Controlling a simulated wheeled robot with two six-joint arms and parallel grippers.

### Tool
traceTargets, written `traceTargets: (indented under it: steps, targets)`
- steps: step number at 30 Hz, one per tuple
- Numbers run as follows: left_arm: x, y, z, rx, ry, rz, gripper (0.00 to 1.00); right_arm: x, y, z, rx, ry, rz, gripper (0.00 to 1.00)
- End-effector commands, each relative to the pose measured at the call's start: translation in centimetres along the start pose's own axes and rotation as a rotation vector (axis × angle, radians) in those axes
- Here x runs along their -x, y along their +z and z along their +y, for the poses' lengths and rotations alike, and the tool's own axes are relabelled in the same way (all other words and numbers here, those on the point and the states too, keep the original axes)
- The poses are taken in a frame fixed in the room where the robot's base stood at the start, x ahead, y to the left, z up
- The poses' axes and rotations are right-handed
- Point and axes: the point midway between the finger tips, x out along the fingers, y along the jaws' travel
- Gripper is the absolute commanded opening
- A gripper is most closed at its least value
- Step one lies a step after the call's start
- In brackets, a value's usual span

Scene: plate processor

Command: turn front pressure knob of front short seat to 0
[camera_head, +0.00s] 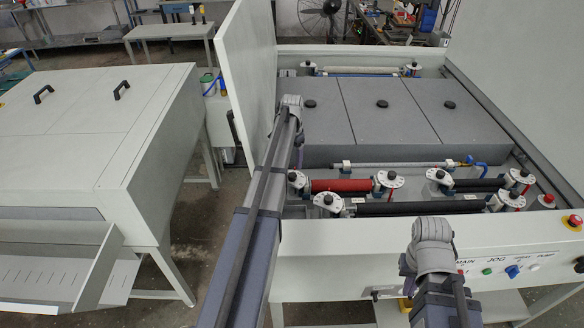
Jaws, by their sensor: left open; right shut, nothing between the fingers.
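White dial-like pressure knobs with dark centres stand at the ends of the rollers in the open plate processor. One knob (389,180) is at the right end of the short red roller (341,185); another (297,179) is at its left end, beside my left arm. Further knobs (328,202) and (502,201) flank the long dark front roller (410,209). The dial readings are too small to tell, and I cannot tell which knob is the named one. My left arm reaches over the machine's left side; my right arm is at its front panel. I cannot make out either gripper's fingers.
A raised white cover (247,75) stands upright left of the rollers. Grey covers (380,110) lie behind them. The front panel (345,257) carries buttons and a red emergency stop (574,221). A white cabinet (75,120) stands left, across a floor gap.

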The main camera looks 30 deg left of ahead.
Motion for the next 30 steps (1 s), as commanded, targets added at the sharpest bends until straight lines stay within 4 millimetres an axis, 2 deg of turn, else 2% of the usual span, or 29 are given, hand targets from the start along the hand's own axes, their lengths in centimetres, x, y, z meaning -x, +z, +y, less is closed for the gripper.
traceTargets:
  steps: [11,30]
  targets:
    - [-0.7,0.0,0.0,0.000,0.000,0.000,0.71,-0.7,0.0,-0.1,0.001,0.000,0.000,0.00]
    - [-7.6,0.0,0.0,0.000,0.000,0.000,0.71,-7.6,-0.4,-0.7,0.013,0.003,0.000,0.00]
